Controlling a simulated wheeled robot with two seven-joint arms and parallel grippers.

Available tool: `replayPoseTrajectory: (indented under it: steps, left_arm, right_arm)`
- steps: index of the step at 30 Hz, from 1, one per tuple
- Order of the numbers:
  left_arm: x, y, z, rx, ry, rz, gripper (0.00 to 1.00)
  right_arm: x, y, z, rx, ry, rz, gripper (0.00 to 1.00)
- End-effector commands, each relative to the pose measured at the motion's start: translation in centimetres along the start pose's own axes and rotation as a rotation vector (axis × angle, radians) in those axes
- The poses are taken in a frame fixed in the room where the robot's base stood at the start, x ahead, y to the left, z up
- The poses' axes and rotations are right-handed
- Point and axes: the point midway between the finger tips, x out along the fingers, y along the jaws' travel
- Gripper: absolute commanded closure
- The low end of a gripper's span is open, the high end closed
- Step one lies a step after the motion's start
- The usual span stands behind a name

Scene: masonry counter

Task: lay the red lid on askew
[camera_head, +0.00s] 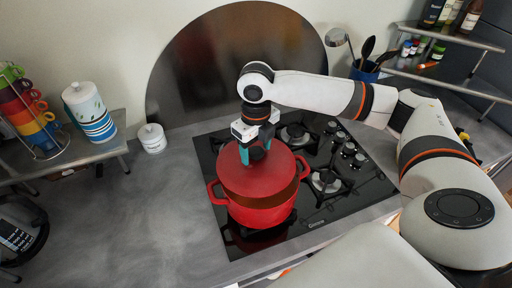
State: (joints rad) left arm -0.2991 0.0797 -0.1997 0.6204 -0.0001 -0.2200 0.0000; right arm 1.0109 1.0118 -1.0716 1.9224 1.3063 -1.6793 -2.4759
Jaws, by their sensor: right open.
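The red pot (262,213) stands on the front left part of the black gas hob, with one handle at each side. The red lid (258,178) lies on top of it, not squarely seated; a dark gap shows between lid and rim at the front right. My right gripper (259,157) is over the middle of the lid, pointing down. Its teal fingers are apart at either side of the lid's dark knob, which they partly hide. I cannot tell whether they touch it. My left gripper is out of view.
The black hob (350,205) has bare burners to the right and behind the pot. A white canister (152,139) stands on the counter at the left. The left shelf holds a mug rack (33,115) and a striped jar (88,112). The counter front left is clear.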

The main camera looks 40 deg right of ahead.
Motion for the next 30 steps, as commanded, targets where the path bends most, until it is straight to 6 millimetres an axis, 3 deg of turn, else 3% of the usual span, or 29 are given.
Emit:
replayPoseTrajectory:
  steps: [18, 30]
  left_arm:
    - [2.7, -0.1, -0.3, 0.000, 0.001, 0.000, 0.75]
    - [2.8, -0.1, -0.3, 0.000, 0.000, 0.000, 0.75]
  right_arm:
    - [-10.8, 0.0, -0.1, 0.000, 0.006, 0.000, 0.38]
    - [-11.8, 0.0, 0.0, 0.000, 0.002, 0.000, 0.38]
